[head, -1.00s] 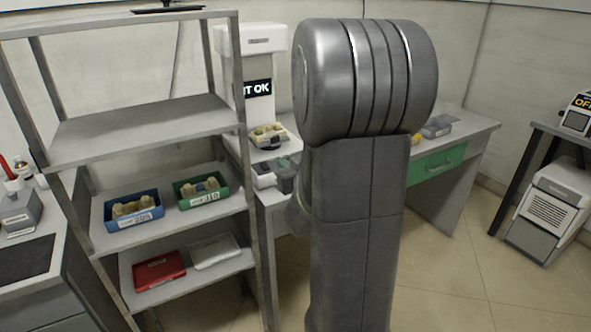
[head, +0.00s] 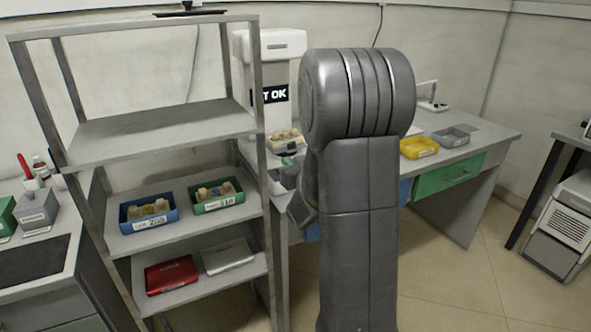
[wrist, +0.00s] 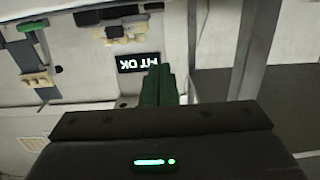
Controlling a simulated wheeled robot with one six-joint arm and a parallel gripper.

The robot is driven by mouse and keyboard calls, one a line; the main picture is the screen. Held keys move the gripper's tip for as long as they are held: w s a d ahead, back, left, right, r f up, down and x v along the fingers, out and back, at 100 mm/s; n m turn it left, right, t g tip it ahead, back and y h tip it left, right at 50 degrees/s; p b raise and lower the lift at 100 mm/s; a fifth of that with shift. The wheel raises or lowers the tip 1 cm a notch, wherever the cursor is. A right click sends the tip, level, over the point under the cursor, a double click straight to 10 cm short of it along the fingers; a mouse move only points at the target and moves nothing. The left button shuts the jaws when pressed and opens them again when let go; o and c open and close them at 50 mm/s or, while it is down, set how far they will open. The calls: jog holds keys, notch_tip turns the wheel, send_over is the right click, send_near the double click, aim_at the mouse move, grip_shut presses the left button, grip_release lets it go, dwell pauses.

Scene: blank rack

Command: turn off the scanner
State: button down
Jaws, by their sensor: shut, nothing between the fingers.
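The scanner (head: 276,52) is a tall white machine on the bench behind the shelf rack. Its black display (head: 275,94) reads "...T OK" in white, its left end hidden by a rack post. A tray with beige pieces (head: 286,137) is at its lower part. The lit display also shows upside down in the wrist view (wrist: 138,62). My gripper (wrist: 158,75) is shut and empty, its dark green fingers pointing toward the display and overlapping its edge. I cannot tell whether they touch anything. In the head view my arm hides most of the gripper. I cannot make out a power switch.
The grey rack (head: 150,128) stands left of the scanner, with a blue bin (head: 148,222) and green bin (head: 216,205). A red case (head: 171,275) and silver case (head: 228,256) lie below. A yellow tray (head: 419,153) and grey tray (head: 450,137) sit on the bench to the right.

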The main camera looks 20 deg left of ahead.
jog(key=x, duration=0.3)
jog(key=shift+w+a, duration=0.2)
jog(key=shift+a, duration=0.15)
notch_tip(320, 180, down, 3)
jog(key=shift+w+r, duration=0.1)
jog(key=shift+a+f, duration=0.1)
jog(key=shift+f, duration=0.55)
jog(key=shift+w+a+r+g+h+p, duration=0.15)
jog(key=shift+g+h+p, duration=0.15)
jog(key=shift+g+p, duration=0.25)
jog(key=shift+f, duration=0.3)
notch_tip(320, 180, up, 5)
jog(key=shift+f+p, duration=0.1)
jog(key=shift+p, duration=0.75)
jog(key=r+v, duration=0.1)
jog(key=v, duration=0.8)
jog(key=shift+r, duration=0.2)
jog(key=shift+w+a, duration=0.1)
jog(key=shift+a, duration=0.1)
